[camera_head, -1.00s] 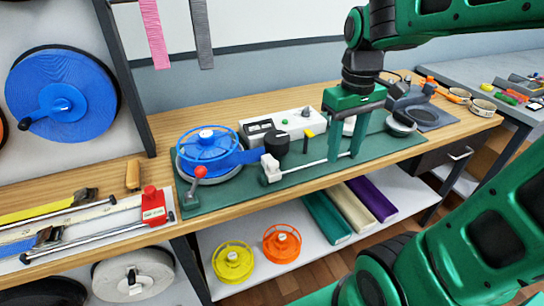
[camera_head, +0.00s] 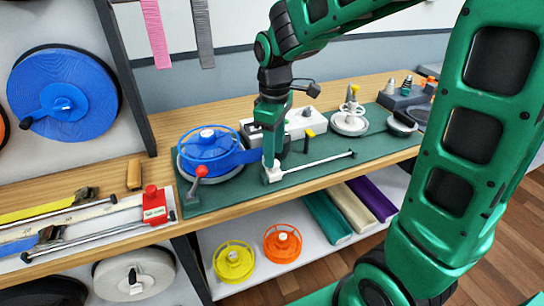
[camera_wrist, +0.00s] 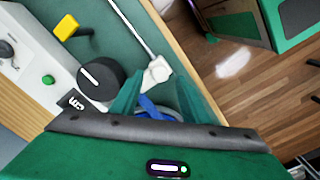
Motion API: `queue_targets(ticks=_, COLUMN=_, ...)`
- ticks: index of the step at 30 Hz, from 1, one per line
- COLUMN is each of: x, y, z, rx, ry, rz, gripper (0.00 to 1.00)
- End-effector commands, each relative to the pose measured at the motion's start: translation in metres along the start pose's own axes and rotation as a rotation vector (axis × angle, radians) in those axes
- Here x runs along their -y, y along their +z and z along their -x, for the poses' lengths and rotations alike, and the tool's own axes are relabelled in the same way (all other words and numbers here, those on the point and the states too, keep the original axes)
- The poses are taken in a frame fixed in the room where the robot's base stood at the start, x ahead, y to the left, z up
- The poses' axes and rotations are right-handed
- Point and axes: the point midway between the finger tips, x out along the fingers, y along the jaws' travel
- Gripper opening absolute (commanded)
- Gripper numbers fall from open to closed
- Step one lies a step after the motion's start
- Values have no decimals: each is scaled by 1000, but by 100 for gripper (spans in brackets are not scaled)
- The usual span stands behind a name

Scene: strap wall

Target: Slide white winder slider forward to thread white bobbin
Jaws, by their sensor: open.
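The white winder slider (camera_head: 273,174) sits at the left end of a thin metal rod (camera_head: 320,163) on the green mat. My gripper (camera_head: 271,158) points down at it, with its fingertips at or just above it. In the wrist view, the slider (camera_wrist: 157,70) shows between the two open green fingers (camera_wrist: 157,84); I cannot tell whether they touch it. The white bobbin (camera_head: 349,125) stands upright beyond the rod's right end, with a cone-shaped piece above it. My gripper partly hides the black knob (camera_wrist: 101,78) in the head view.
A blue reel (camera_head: 208,150) and a red-knobbed lever (camera_head: 201,171) stand left of the slider. A white control box (camera_head: 305,124) with a yellow-topped lever (camera_head: 309,135) stands behind the rod. The mat along the rod looks clear. The bench's front edge is close.

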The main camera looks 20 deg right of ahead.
Motion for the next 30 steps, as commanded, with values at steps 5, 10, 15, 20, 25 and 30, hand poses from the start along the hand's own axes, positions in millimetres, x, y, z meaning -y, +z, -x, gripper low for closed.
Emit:
queue_targets(ticks=5, x=0, y=0, z=-19, rx=1, ry=-1, rz=-1, gripper=42)
queue_targets(ticks=10, x=0, y=0, z=-26, rx=0, ry=1, rz=-2, gripper=42)
queue_targets(ticks=15, x=0, y=0, z=-26, rx=-1, ry=1, rz=-2, gripper=42)
queue_targets(ticks=20, x=0, y=0, z=-26, rx=-1, ry=1, rz=-2, gripper=20)
queue_targets(ticks=25, x=-1, y=0, z=-26, rx=-1, ry=1, rz=-2, gripper=0)
queue_targets(ticks=30, x=-1, y=0, z=-26, rx=-1, ry=1, rz=2, gripper=0)
